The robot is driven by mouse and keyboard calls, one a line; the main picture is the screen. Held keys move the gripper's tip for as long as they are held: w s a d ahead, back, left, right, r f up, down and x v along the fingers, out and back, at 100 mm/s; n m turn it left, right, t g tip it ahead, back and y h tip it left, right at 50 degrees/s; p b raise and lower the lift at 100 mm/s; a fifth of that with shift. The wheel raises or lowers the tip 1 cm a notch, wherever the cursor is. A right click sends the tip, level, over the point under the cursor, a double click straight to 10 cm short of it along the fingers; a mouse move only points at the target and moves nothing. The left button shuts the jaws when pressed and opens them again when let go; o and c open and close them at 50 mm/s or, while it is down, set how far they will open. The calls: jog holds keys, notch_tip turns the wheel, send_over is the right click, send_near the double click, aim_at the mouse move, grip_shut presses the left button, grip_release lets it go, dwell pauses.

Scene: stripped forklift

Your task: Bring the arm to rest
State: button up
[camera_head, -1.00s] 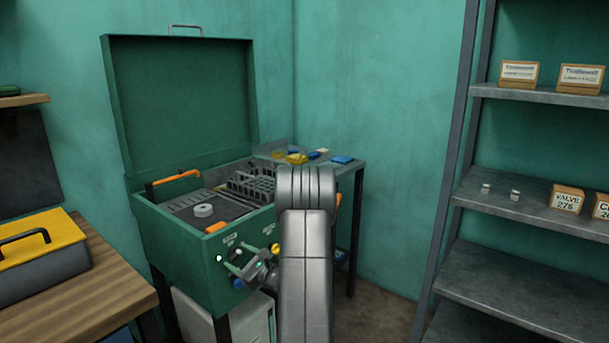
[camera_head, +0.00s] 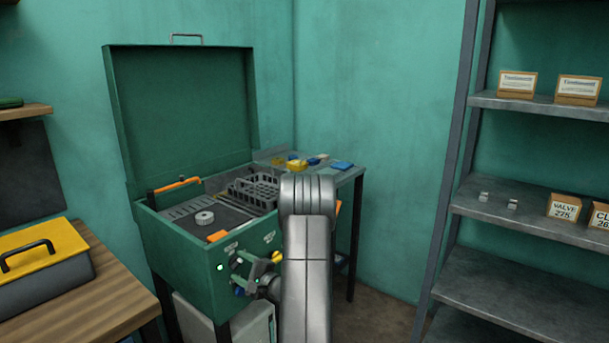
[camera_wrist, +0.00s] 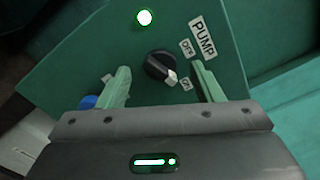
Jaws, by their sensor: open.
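My gripper (camera_head: 240,266) is at the front panel of the green parts washer cabinet (camera_head: 188,262), with my arm reaching forward from the bottom of the head view. In the wrist view, my gripper (camera_wrist: 163,84) is open. Its two pale green fingers stand on either side of a black rotary knob (camera_wrist: 159,66) under the PUMP label (camera_wrist: 203,38). The knob's light pointer faces the ON mark (camera_wrist: 186,84), away from the OFF mark (camera_wrist: 186,47). Whether a finger touches the knob cannot be told. A green lamp (camera_wrist: 145,17) is lit on the panel.
The cabinet's lid (camera_head: 185,115) stands open, with a basket (camera_head: 252,190) and a round grey part (camera_head: 204,218) inside. A workbench (camera_head: 105,290) with a yellow-lidded toolbox (camera_head: 45,265) is at left. Metal shelves (camera_head: 530,205) stand at right. Some floor shows between.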

jog(key=b+v, duration=0.1)
jog(key=v, duration=1.1)
jog(key=shift+b, duration=0.3)
jog(key=shift+s+r, duration=0.15)
